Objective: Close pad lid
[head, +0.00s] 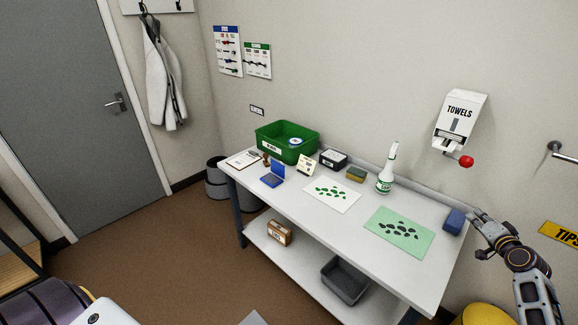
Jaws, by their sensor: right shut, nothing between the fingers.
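The blue ink pad (271,181) lies on the left part of the bench, with its blue lid (278,169) standing raised at its back edge. My right gripper (478,213) is at the right end of the bench, far from the pad. It is shut and empty, close to a blue block (453,220); I cannot tell whether they touch. My left gripper is not in view.
The white bench (335,235) holds a green bin (287,147) behind the pad, a clipboard (243,159) to its left, a small card (306,164), a black box (333,159), a sponge (356,174), a spray bottle (385,172), a white sheet (345,201) and a green sheet (380,240).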

